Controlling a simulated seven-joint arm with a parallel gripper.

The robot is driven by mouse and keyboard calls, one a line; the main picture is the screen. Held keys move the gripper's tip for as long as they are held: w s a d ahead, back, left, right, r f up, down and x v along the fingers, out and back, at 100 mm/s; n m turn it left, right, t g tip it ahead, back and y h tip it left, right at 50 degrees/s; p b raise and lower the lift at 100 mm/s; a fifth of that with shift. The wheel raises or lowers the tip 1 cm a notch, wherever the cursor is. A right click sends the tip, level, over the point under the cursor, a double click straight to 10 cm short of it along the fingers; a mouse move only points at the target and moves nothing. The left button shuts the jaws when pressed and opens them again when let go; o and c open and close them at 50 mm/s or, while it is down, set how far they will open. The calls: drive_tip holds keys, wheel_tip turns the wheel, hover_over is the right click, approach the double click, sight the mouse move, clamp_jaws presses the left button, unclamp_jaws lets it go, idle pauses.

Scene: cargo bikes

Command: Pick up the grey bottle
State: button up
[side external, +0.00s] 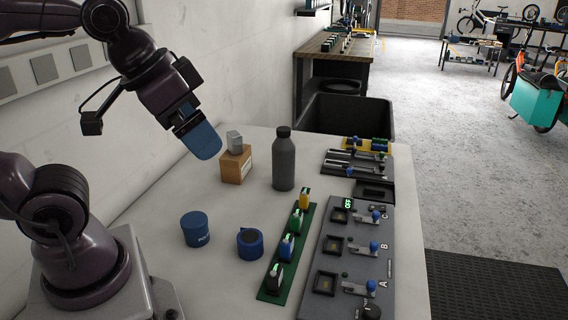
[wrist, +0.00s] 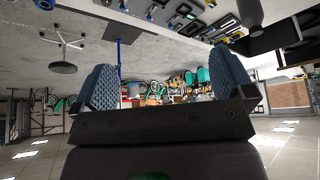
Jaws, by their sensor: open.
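The grey bottle (side external: 284,163) stands upright on the white table in the side view, with a dark cap on top. My gripper (side external: 208,148) is above the table to the left of the bottle and apart from it, with a blue finger pad showing. In the wrist view, my gripper (wrist: 165,88) has its two blue ridged fingers wide apart, with nothing between them. That view looks out upside down across the room. A dark grey rounded shape at its top edge may be the bottle, but I cannot tell.
A cardboard block (side external: 236,169) with a grey metal piece (side external: 234,141) on it stands between gripper and bottle. A blue can (side external: 195,230) and a blue ring-like item (side external: 250,244) are nearer. A green strip (side external: 272,283) and grey control panels (side external: 337,264) lie right. A black bin (side external: 345,112) is behind.

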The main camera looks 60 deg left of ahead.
sight(284, 152)
drive_tip(key=w+a+f+m+g+y, duration=0.25)
drive_tip(key=w+a+f, duration=0.2)
drive_tip(key=f, duration=0.35)
drive_tip(key=w+a+f+m+g+y, duration=0.25)
drive_tip(key=a+f+g+y, duration=0.2)
drive_tip(key=f, duration=0.25)
drive_tip(key=w+a+f+m+g+y, duration=0.1)
drive_tip(key=w+a+f+g+y, duration=0.1)
drive_tip(key=w+a+f, duration=0.5)
drive_tip(key=w+a+f+m+t+y, duration=0.1)
drive_tip(key=w+a+m+t+y, duration=0.1)
drive_tip(key=w+m+t, duration=0.1)
drive_tip(key=w+a+f+m+t+y, duration=0.1)
drive_tip(key=w+m+t+y, duration=0.2)
drive_tip(key=w+m, duration=0.3)
drive_tip(key=w+a+f+m+t+y, duration=0.2)
drive_tip(key=w+m+t, duration=0.1)
drive_tip(key=m, duration=0.3)
drive_tip(key=shift+w+a+m+t+y, duration=0.3)
drive_tip(key=shift+w+m+t+y, duration=0.1)
drive_tip(key=shift+w, duration=0.4)
drive_tip(key=shift+w+f+m, duration=0.1)
drive_tip(key=shift+w+m, duration=0.1)
drive_tip(key=shift+m, duration=0.1)
drive_tip(key=x, duration=0.7)
drive_tip(key=shift+s+a, duration=0.1)
drive_tip(key=shift+a, duration=0.15)
drive_tip(key=c, duration=1.3)
drive_tip(key=shift+c, duration=0.5)
